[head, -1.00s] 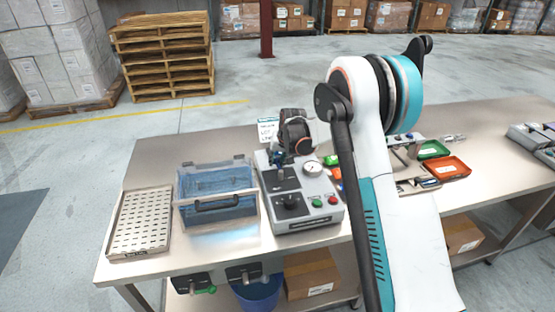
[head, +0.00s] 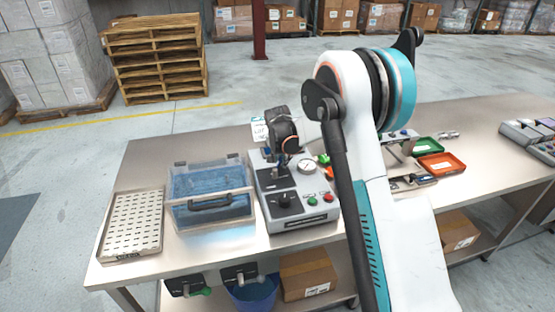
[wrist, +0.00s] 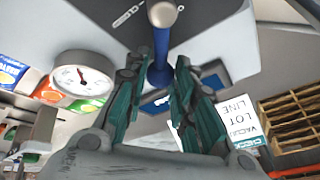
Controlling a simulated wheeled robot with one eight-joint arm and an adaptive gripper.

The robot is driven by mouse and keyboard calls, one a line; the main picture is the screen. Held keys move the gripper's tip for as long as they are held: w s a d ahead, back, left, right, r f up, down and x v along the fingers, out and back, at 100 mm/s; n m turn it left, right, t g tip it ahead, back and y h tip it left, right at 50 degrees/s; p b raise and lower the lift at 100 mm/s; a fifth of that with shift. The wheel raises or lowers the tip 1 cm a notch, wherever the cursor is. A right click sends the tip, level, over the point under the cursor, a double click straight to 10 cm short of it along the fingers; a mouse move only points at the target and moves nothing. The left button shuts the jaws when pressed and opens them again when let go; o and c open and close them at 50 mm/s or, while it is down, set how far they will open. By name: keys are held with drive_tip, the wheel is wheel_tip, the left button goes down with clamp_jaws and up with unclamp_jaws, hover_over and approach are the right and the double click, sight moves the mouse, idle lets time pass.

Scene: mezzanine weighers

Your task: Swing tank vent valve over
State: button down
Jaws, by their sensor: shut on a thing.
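The grey control unit (head: 318,213) stands on the bench with a round gauge, a black knob and red and green buttons. My gripper (head: 278,162) is over its back part, left of the gauge. In the wrist view, a blue lever with a pale rounded end (wrist: 163,14) runs between the two green-and-black fingers of my gripper (wrist: 158,85). The fingers are shut on the blue lever. The lever's foot is partly hidden by the fingers. The gauge (wrist: 82,78) is at the left in the wrist view.
A blue clear-sided bin (head: 212,190) and a perforated tray (head: 133,222) stand left of the unit. A white sign (head: 259,130) stands behind the unit.

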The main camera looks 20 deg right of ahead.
sight(297, 174)
drive_tip(key=m, duration=0.1)
drive_tip(key=s+d+m+h, duration=0.1)
drive_tip(key=shift+m+g, duration=0.3)
drive_tip(key=shift+m, duration=0.1)
drive_tip(key=m, duration=0.1)
drive_tip(key=s+m+b, duration=0.1)
drive_tip(key=shift+s+d+m+g+h, duration=0.15)
drive_tip(key=shift+d+m+g+h, duration=0.25)
drive_tip(key=shift+s+d+m+g+h, duration=0.2)
drive_tip(key=shift+s+m+g, duration=0.4)
drive_tip(key=shift+m, duration=0.65)
drive_tip(key=shift+s+d+m+g+h, duration=0.1)
drive_tip(key=shift+s+m+g+h, duration=0.25)
drive_tip(key=shift+s+m, duration=0.65)
drive_tip(key=shift+w+m, duration=0.15)
drive_tip(key=shift+m, duration=0.2)
drive_tip(key=c, duration=1.3)
unclamp_jaws()
drive_tip(key=shift+a+r, duration=0.1)
drive_tip(key=v, duration=1.1)
drive_tip(key=shift+a+r, duration=0.15)
drive_tip(key=shift+r, duration=0.25)
